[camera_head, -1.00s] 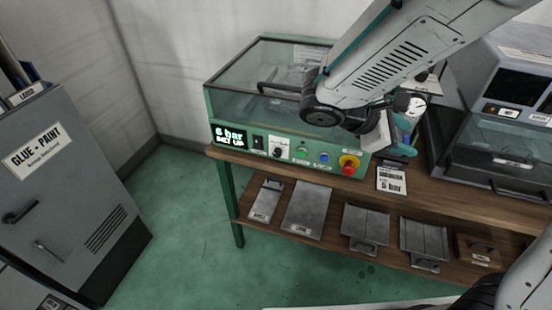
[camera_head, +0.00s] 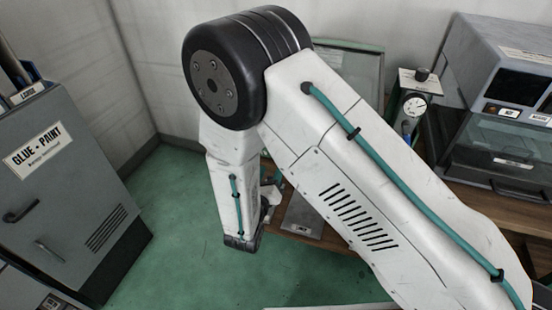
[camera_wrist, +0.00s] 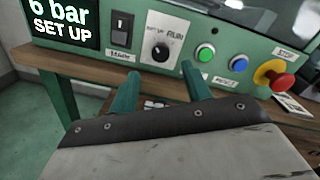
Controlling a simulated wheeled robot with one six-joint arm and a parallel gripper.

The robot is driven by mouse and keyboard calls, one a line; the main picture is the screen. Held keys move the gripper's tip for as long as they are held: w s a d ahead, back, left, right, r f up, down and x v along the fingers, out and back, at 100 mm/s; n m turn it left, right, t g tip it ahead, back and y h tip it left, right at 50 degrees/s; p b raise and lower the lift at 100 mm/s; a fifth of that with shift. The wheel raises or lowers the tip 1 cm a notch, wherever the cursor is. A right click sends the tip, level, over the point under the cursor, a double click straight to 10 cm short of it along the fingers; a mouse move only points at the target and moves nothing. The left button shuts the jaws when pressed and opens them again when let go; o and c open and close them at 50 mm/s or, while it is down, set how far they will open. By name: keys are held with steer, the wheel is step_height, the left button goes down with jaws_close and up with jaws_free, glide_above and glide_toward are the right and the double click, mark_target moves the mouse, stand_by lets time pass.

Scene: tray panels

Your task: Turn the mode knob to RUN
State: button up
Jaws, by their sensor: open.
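The black mode knob (camera_wrist: 160,52) sits on a white plate on the green front panel (camera_wrist: 222,62) in the wrist view. The word RUN shows at the plate's upper right. The knob's pointer direction is too small to tell. The display (camera_wrist: 62,25) to its left reads "6 bar SET UP". My gripper (camera_wrist: 160,72) is open and empty, its two teal fingers pointing up toward the panel. The fingertips lie just below the knob in the picture, one to each side; no contact shows. In the head view my arm hides the knob and the gripper's fingers.
A black rocker switch (camera_wrist: 122,24) is left of the knob. A green button (camera_wrist: 205,53), a blue button (camera_wrist: 238,65) and a red stop button on yellow (camera_wrist: 275,75) are to its right. The wooden bench edge runs below.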

steer(key=x, duration=0.6)
steer(key=shift+d, duration=0.1)
steer(key=c, duration=1)
